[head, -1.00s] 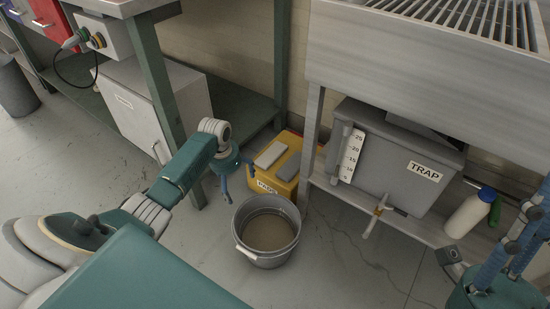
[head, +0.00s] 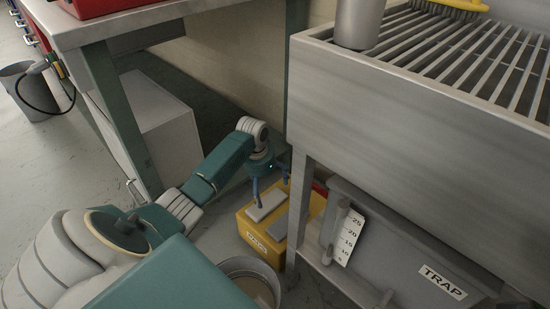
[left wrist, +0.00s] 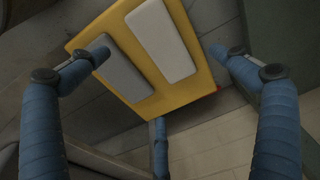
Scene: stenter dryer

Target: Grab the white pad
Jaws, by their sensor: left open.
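The white pad (head: 266,205) lies on top of a yellow box labelled PADS (head: 256,240), beside a darker grey pad (head: 278,228). In the left wrist view the white pad (left wrist: 160,40) is at top centre, with the grey pad (left wrist: 123,72) to its left. My left gripper (head: 270,191) is over the box, its blue fingers spread, open and empty. In the left wrist view one fingertip is over the grey pad's upper end and another is right of the white pad. Whether any finger touches is unclear. My right gripper is out of view.
A bucket (head: 250,275) stands in front of the box. A grey tank marked TRAP (head: 405,250) is to the right under a metal grate counter (head: 400,120). A bench with a white cabinet (head: 160,120) is to the left. Overhead room is limited by the counter.

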